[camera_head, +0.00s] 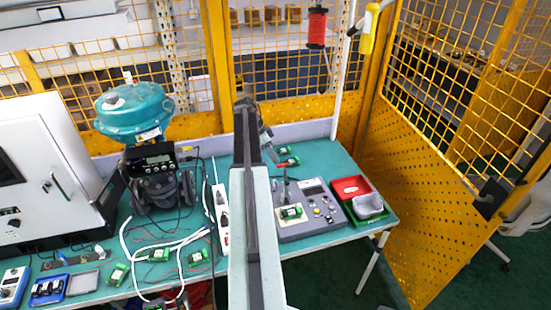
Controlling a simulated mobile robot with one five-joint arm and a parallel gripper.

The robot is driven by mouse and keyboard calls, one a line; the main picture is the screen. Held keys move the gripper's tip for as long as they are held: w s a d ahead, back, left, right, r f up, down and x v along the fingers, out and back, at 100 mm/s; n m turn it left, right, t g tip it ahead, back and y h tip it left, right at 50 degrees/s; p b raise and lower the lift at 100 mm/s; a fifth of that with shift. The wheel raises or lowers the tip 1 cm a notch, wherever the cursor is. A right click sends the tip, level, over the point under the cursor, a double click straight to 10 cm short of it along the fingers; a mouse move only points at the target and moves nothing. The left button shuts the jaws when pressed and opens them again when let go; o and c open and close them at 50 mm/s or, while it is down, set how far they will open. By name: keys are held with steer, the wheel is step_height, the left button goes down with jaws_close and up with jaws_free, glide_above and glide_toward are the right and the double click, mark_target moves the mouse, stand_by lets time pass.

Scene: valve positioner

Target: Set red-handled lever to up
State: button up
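A grey control box (312,230) lies on the teal table, right of my arm. A thin lever (285,186) stands up from its left part, and a small red piece (284,159) shows near its upper end. I cannot tell for certain that this red piece is the lever's handle. My gripper (271,157) is at the end of my arm, close to the red piece in the picture. Its fingers are small, dark and partly hidden by my arm, so whether they are open or touching anything is unclear.
Red and green bins (352,188) stand right of the box. A white power strip (222,215), cables and several small green boards lie to the left, with a teal valve actuator (136,108) behind. Yellow mesh fencing (410,175) closes the back and right.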

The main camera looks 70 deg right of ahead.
steer(key=shift+r, duration=0.1)
stand_by(0.3)
steer(key=p+v, duration=0.7)
steer(key=shift+r, duration=0.25)
steer(key=shift+w, duration=0.15)
